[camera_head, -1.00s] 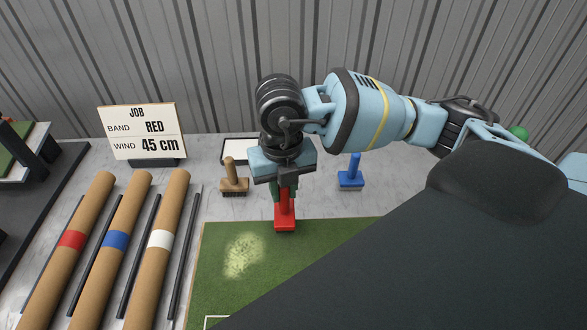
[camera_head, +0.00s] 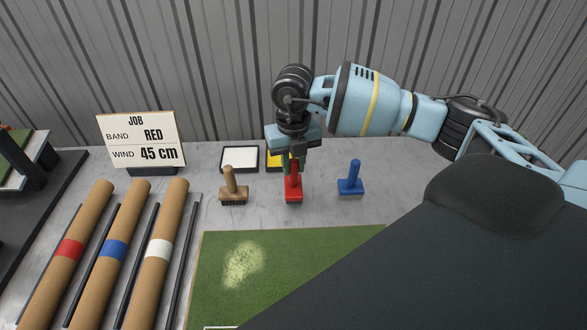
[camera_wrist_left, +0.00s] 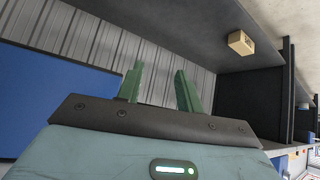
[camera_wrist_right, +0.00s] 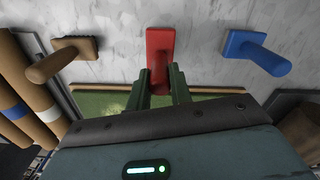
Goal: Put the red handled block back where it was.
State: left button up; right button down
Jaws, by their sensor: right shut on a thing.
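The red handled block (camera_head: 293,192) is upright between the wooden brush and the blue handled block, behind the turf mat. In the right wrist view the red block (camera_wrist_right: 159,45) shows its base over the grey table top. My right gripper (camera_head: 293,170) is shut on its handle from above. Whether the block's base touches the table or hangs just above it I cannot tell. In the left wrist view my left gripper (camera_wrist_left: 160,88) is open and empty, away from the table; it is not in the head view.
A wooden brush (camera_head: 233,187) stands left of the red block, a blue handled block (camera_head: 350,180) right. Behind are a white pad (camera_head: 239,158) and a partly hidden yellow one (camera_head: 271,161). The green turf (camera_head: 310,255) lies in front. A job sign (camera_head: 141,140) and banded rolls are at left.

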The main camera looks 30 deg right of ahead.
jog(key=shift+f, duration=1)
jog(key=shift+f, duration=0.15)
jog(key=c, duration=1.3)
grip_release()
jog(key=shift+o, duration=0.2)
notch_tip(320, 180, up, 12)
jog(key=shift+r, duration=0.1)
